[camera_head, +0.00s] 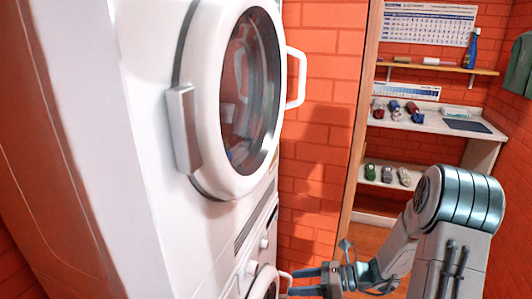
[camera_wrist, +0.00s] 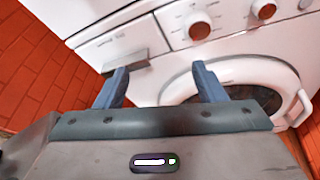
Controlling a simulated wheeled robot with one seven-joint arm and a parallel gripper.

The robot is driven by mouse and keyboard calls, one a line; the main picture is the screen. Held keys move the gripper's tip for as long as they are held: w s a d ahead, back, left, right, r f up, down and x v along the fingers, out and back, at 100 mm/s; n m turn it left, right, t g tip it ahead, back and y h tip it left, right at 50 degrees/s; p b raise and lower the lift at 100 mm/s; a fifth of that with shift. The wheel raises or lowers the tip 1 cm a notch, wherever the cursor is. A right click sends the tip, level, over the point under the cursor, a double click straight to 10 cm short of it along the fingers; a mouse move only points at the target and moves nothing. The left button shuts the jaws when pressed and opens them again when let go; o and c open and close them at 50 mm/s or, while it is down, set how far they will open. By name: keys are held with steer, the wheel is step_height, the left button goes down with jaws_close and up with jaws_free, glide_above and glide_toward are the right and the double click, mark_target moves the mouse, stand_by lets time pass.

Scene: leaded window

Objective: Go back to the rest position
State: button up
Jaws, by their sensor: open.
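My gripper (camera_head: 294,281) is low in the head view, in front of the lower white machine at the right edge of the stack. In the wrist view my gripper (camera_wrist: 160,78) shows two blue fingers wide apart with nothing between them. The lower machine's front lies beyond them, with its round door (camera_wrist: 178,88) behind the right finger and a drawer (camera_wrist: 95,50) behind the left. I cannot tell how close the fingertips are to it. My arm comes in from the lower right of the head view.
The upper machine's round door (camera_head: 213,170) has a handle (camera_head: 301,78) sticking out right. Knobs (camera_wrist: 200,27) project from the lower machine. A brick wall (camera_head: 318,130) stands behind. Past a wooden post (camera_head: 361,120), a shelf (camera_head: 440,67) and a white worktop (camera_head: 470,129) hold small items.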

steer(key=s+d+r+n+h+p, duration=0.2)
steer(key=s+r+n+h, duration=0.5)
steer(key=n, duration=0.5)
steer(key=s+d+r+n+h+p, duration=0.3)
steer(key=s+r+n+h, duration=0.4)
steer(key=s+r+n, duration=0.3)
steer(key=shift+r+n+h, duration=0.3)
steer(key=shift+r+n, duration=0.6)
steer(key=shift+r, duration=0.05)
